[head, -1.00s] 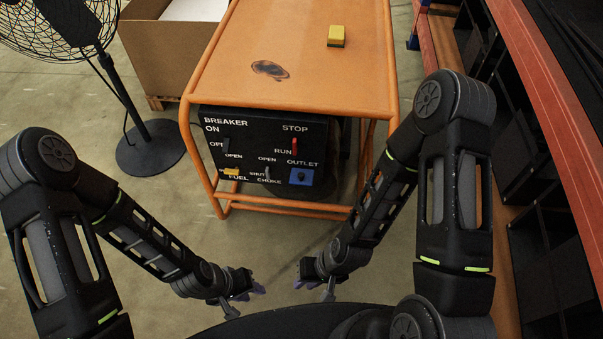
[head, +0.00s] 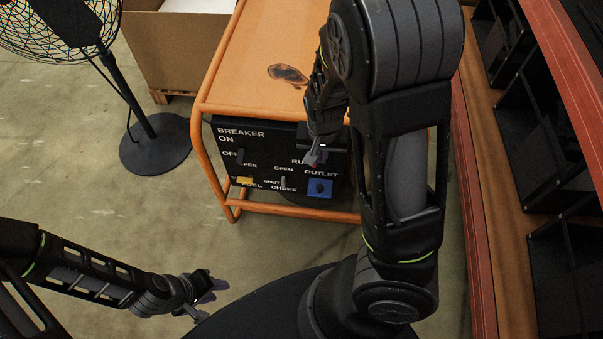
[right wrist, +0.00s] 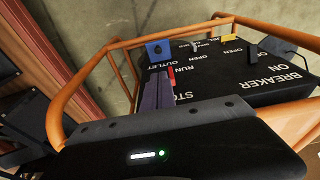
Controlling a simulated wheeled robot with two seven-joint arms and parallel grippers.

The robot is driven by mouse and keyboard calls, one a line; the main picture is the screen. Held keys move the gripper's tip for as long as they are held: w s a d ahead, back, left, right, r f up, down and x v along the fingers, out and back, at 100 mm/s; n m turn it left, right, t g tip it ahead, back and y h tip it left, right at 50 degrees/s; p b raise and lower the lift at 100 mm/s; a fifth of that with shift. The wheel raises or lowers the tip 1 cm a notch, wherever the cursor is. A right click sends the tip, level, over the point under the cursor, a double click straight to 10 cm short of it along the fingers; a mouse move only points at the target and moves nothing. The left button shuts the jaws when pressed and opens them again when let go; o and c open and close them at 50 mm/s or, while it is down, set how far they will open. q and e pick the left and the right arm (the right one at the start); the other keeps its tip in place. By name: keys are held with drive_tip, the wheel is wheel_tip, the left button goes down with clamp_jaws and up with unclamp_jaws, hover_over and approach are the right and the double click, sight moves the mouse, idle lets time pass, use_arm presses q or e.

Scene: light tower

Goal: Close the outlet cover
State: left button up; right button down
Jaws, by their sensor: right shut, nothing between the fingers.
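The blue outlet (head: 320,188) with a dark round centre sits at the lower right of the black generator panel (head: 225,165). It also shows in the right wrist view as a blue piece (right wrist: 153,49) standing out from the panel. I cannot clearly make out the cover apart from the outlet. My right gripper (head: 314,156) is shut and empty in front of the panel, above the outlet and near the RUN label. Its fingers (right wrist: 157,92) also show in the right wrist view, beside the red switch (right wrist: 171,73). My left gripper (head: 213,289) is low over the floor, away from the panel; its opening is unclear.
An orange tube frame (head: 203,155) surrounds the panel, with a lower bar in front. Breaker, fuel and choke controls sit left of the outlet. A fan (head: 150,140) and a cardboard box (head: 177,45) stand at left. Red-edged shelving (head: 560,100) runs along the right.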

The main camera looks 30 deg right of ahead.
drive_tip(key=shift+s, duration=0.25)
drive_tip(key=shift+f, duration=0.15)
drive_tip(key=b, duration=0.8)
approach(319, 187)
drive_tip(key=f, duration=0.3)
drive_tip(key=d+f, duration=0.1)
drive_tip(key=f, duration=0.1)
drive_tip(key=shift+w+f, duration=0.25)
drive_tip(key=shift+w, duration=0.15)
drive_tip(key=shift+w+f, duration=0.1)
drive_tip(key=shift+f, duration=0.4)
drive_tip(key=shift+a+f, duration=0.1)
